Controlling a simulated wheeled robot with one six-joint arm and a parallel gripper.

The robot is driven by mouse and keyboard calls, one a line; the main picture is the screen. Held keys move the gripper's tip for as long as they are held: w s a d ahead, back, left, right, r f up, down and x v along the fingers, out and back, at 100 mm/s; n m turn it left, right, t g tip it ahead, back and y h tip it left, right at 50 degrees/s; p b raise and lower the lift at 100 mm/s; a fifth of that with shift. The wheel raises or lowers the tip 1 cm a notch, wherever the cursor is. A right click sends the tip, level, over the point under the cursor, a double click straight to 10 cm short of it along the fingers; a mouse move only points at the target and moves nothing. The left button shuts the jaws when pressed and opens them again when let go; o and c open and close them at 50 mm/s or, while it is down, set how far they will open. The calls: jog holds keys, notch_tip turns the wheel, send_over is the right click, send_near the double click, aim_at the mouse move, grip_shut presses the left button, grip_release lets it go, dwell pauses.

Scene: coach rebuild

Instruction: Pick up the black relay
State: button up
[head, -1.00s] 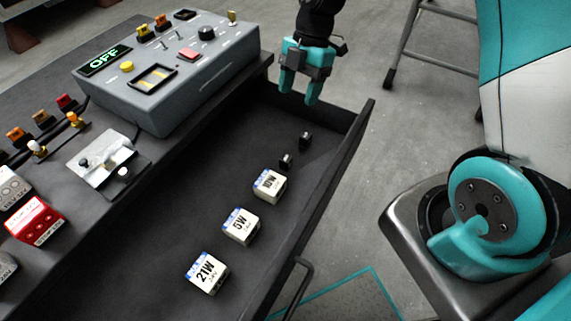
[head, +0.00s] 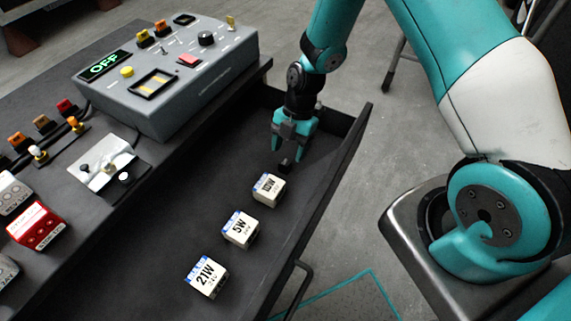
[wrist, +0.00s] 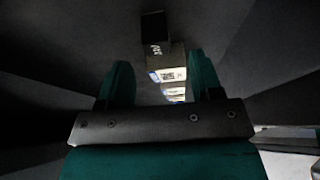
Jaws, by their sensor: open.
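A small black relay (head: 286,165) sits in the open dark drawer, just in front of my gripper (head: 289,148) in the head view. My gripper is low in the drawer, open, with its teal fingers pointing down. A second small black piece seen earlier behind this relay is now hidden by my gripper. In the wrist view, a dark block with pale markings (wrist: 153,27) shows beyond and between the teal fingers of my gripper (wrist: 160,78). I cannot tell whether any finger touches a relay.
White boxes marked 10W (head: 268,189), 5W (head: 240,229) and 21W (head: 206,277) stand in a row in the drawer (head: 170,240). The drawer's raised wall (head: 335,165) is close to my gripper's right. A grey control box (head: 170,75) reading OFF stands on the bench to the left.

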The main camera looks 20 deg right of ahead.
aim_at(285, 161)
jog(key=x, duration=0.4)
jog(key=shift+w+a+f+p, duration=0.15)
jog(key=shift+f+p, duration=0.2)
jog(key=shift+c, duration=0.2)
jog(key=c, duration=1)
jog(key=shift+o, duration=0.2)
